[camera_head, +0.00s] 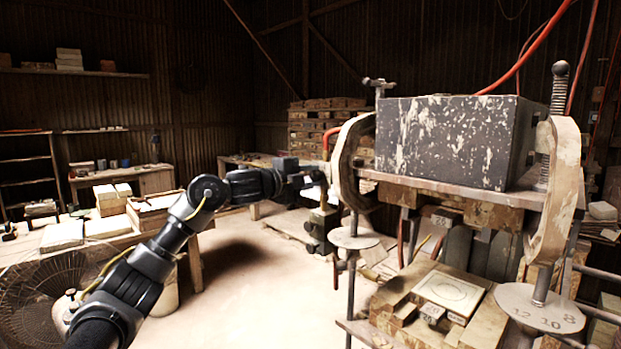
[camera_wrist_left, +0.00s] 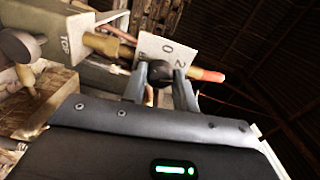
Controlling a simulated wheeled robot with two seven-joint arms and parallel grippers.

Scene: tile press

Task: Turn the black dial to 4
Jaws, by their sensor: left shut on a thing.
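The black dial (camera_wrist_left: 160,70) is a small dark knob in the left wrist view. It sits in front of a pale plate (camera_wrist_left: 153,48) marked with numbers, of which 0 and 2 can be read. My left gripper (camera_wrist_left: 160,80) is shut on the dial, one finger on each side. In the head view my left gripper (camera_head: 316,180) reaches the left side of the press, beside its pale curved frame (camera_head: 345,165). The dial is too small to make out there. A 4 mark and the dial's setting cannot be read. My right gripper is not in view.
A brass rod with a red tip (camera_wrist_left: 208,75) runs close by the dial. A second dark knob (camera_wrist_left: 18,45) is at the left. The press carries a large dark block (camera_head: 450,140). A round numbered plate (camera_head: 540,308) is at the lower right. A table with tiles (camera_head: 85,228) stands left.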

